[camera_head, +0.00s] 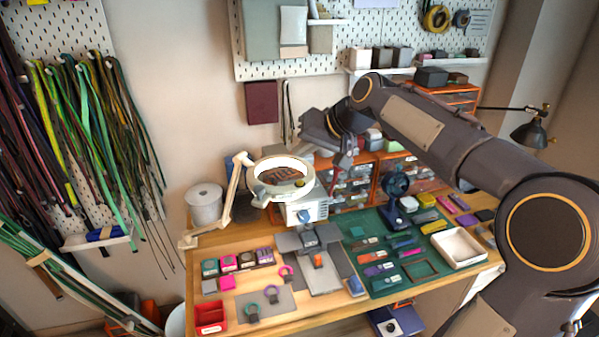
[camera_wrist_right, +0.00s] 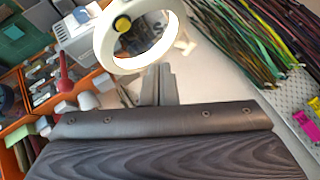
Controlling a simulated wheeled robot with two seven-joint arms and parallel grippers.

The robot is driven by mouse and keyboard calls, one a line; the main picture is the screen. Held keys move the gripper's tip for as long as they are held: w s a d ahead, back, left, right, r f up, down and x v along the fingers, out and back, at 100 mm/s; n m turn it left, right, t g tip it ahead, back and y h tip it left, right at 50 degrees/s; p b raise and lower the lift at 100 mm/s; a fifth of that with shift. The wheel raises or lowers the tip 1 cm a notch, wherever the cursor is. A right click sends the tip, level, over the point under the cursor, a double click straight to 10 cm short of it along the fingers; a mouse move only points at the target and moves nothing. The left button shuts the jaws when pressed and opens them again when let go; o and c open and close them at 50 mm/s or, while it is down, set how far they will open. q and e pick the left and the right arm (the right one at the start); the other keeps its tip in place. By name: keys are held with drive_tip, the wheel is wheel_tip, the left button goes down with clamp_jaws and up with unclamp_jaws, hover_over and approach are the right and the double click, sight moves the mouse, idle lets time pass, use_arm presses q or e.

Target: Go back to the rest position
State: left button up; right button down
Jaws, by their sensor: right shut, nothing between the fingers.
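My right arm comes in from the right of the head view and reaches across above the workbench. My right gripper (camera_head: 312,125) is raised over the back of the bench, just above and behind the ring lamp (camera_head: 282,190). In the right wrist view its fingers (camera_wrist_right: 165,74) are together with nothing between them, and the white ring of the lamp shows large just beyond them. My left arm and left gripper are in neither view.
The wooden bench (camera_head: 215,264) holds a green mat, a white tray (camera_head: 458,247), a red bin (camera_head: 210,316) and small coloured parts. A white spool (camera_head: 204,204) stands at its back left. Cords (camera_head: 75,130) hang on the left wall.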

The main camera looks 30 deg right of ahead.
drive_tip(key=shift+r, duration=0.3)
drive_tip(key=s+a+f+n+g, duration=0.1)
drive_tip(key=s+a+f, duration=0.3)
drive_tip(key=s, duration=0.5)
drive_tip(key=s+a+f+n+g, duration=0.1)
drive_tip(key=s+a+f, duration=0.3)
drive_tip(key=s+f, duration=0.3)
drive_tip(key=s+a+f+n+g, duration=0.1)
drive_tip(key=s+a+f, duration=0.3)
drive_tip(key=s, duration=0.8)
wheel_tip(320, 180, down, 2)
